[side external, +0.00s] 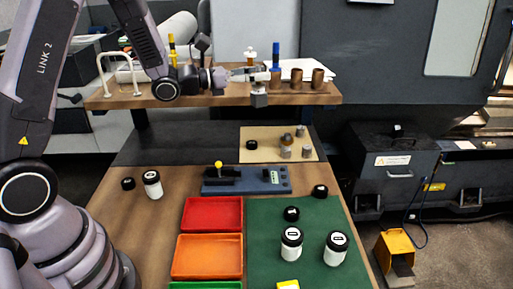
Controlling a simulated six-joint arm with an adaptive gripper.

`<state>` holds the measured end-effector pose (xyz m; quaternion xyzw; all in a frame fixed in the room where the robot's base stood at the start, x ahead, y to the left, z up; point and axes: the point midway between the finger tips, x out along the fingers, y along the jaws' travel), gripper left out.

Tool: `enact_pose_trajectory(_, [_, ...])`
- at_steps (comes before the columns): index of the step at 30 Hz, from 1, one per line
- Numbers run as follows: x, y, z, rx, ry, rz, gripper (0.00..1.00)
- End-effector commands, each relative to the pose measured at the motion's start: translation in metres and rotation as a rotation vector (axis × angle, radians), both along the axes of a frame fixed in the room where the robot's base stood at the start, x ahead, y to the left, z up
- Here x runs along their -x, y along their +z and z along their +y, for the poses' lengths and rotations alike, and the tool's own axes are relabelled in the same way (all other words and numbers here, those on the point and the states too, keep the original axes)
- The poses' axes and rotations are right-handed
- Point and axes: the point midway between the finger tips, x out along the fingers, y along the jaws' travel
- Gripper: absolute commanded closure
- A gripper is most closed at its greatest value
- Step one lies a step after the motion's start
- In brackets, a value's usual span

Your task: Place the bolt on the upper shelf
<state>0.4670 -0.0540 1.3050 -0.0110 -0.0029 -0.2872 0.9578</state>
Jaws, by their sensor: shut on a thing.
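My gripper (258,78) is at the upper shelf (220,99), reaching in from the left. It is shut on a grey metal piece that looks like the bolt (259,98), which hangs below the fingers. The bolt overlaps the shelf's front edge in this view. I cannot tell whether it touches the shelf or is in front of it. The fingers partly hide the bolt's upper end.
Several copper-coloured cylinders (318,79) stand on the shelf right of my gripper, near a blue marker (276,58). A white rack (116,72) is at its left end.

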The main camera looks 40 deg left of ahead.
Motion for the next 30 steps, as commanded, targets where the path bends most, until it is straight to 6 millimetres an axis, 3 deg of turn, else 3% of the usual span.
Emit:
enact_pose_trajectory(1, [-0.003,0.018,0.027,-0.006,0.058,-0.012,1.0])
enact_pose_trajectory(6, [0.001,0.056,0.093,-0.017,0.205,-0.008,1.0])
enact_pose_trajectory(10, [0.007,0.075,0.125,-0.022,0.282,-0.006,1.0])
enact_pose_trajectory(14, [0.009,0.082,0.14,-0.023,0.319,-0.002,1.0])
enact_pose_trajectory(17, [-0.001,0.079,0.145,-0.023,0.327,0.001,1.0])
enact_pose_trajectory(26, [-0.072,0.045,0.158,-0.023,0.325,0.001,1.0])
enact_pose_trajectory(30, [-0.097,0.018,0.162,-0.022,0.325,0.004,1.0])
